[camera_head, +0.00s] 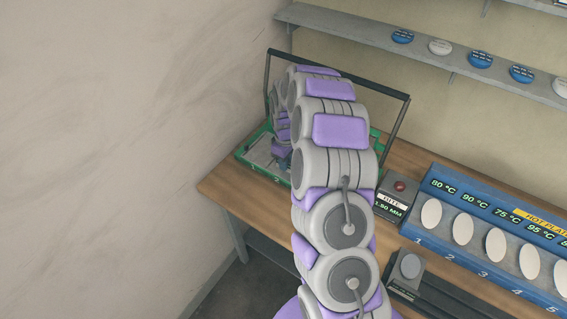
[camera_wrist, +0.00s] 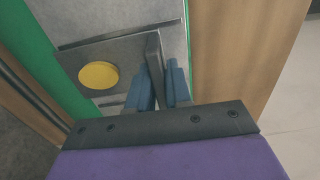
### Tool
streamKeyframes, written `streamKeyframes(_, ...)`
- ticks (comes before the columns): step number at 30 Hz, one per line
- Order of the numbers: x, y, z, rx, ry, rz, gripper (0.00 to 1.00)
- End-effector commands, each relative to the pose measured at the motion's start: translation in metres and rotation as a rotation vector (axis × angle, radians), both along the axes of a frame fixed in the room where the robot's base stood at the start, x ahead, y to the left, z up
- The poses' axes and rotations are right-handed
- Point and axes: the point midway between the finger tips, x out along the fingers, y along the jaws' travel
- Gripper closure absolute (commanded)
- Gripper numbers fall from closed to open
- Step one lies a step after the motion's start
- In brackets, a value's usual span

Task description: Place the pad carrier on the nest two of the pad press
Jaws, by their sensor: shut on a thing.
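The pad carrier (camera_wrist: 125,62) is a grey plate with a round yellow pad (camera_wrist: 98,75) and an upright grey fin in the wrist view. My gripper (camera_wrist: 159,78) has its two blue-grey fingers shut on the fin. The pad press (camera_head: 243,155) is a green-edged base with a grey bed and a dark upright frame, at the back left of the bench. Its green edge (camera_wrist: 35,45) and grey bed (camera_wrist: 100,18) show around the carrier. I cannot tell whether the carrier touches the bed. In the head view my arm hides the carrier and most of the press; numbers 1 and 2 show on its front.
The wooden bench (camera_head: 235,200) meets the wall at left. A small gauge box (camera_head: 392,199) with a red button and a blue hot plate unit (camera_head: 470,200) with several white pads stand to the right. A shelf (camera_head: 350,28) with blue and white discs runs above.

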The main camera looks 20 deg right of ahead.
Motion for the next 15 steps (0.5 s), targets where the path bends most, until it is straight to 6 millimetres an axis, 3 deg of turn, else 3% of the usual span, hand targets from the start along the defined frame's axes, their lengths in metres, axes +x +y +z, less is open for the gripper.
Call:
streamKeyframes(4,-0.001,0.010,0.000,-0.011,0.004,0.005,1.00)
streamKeyframes(5,-0.001,0.012,0.001,-0.013,0.003,0.005,0.81)
streamKeyframes(12,-0.001,0.011,0.001,-0.012,0.002,0.005,0.58)
streamKeyframes(15,0.000,0.006,0.000,-0.006,0.002,0.004,0.56)
